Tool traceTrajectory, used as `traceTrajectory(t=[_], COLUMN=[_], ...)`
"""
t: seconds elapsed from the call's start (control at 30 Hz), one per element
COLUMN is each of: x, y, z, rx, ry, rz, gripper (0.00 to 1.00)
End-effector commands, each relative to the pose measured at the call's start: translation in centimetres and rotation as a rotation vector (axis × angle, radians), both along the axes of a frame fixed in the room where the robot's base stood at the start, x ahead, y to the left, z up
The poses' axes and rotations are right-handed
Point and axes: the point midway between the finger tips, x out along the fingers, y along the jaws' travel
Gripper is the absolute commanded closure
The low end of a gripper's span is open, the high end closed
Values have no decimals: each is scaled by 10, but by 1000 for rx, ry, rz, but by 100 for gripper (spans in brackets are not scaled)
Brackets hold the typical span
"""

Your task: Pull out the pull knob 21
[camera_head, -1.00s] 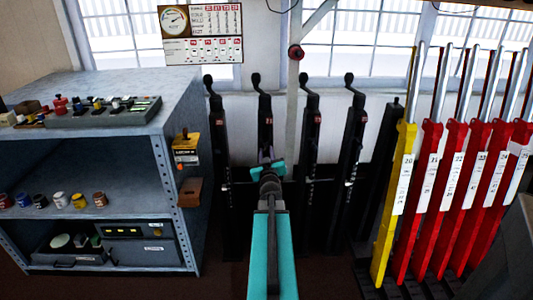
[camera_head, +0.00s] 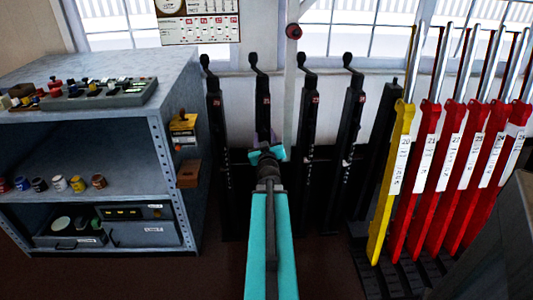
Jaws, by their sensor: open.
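Several black posts with crank handles stand in a row at the back wall, each with a small red number plate. The second post from the left (camera_head: 262,112) has a plate that seems to read 21, but it is too small to be sure. I cannot make out a separate pull knob on it; my gripper hides its lower part. My gripper (camera_head: 266,153), teal at the end of my teal arm, is in front of this post, below the red plate. Its jaws are open. Whether it touches anything cannot be told.
A grey shelf unit (camera_head: 148,118) with small pots and boxes stands at left, with a yellow box (camera_head: 183,130) on its side. One yellow lever (camera_head: 391,190) and several red levers (camera_head: 423,180) stand at right. Dark floor lies between.

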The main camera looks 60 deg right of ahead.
Motion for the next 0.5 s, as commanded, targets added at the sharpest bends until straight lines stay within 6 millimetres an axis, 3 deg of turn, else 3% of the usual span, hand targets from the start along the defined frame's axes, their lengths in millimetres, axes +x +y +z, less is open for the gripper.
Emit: traceTrajectory(t=[0.5], x=[-10], y=[16], z=[2], rx=[3], ry=[1], rz=[4], gripper=[59])
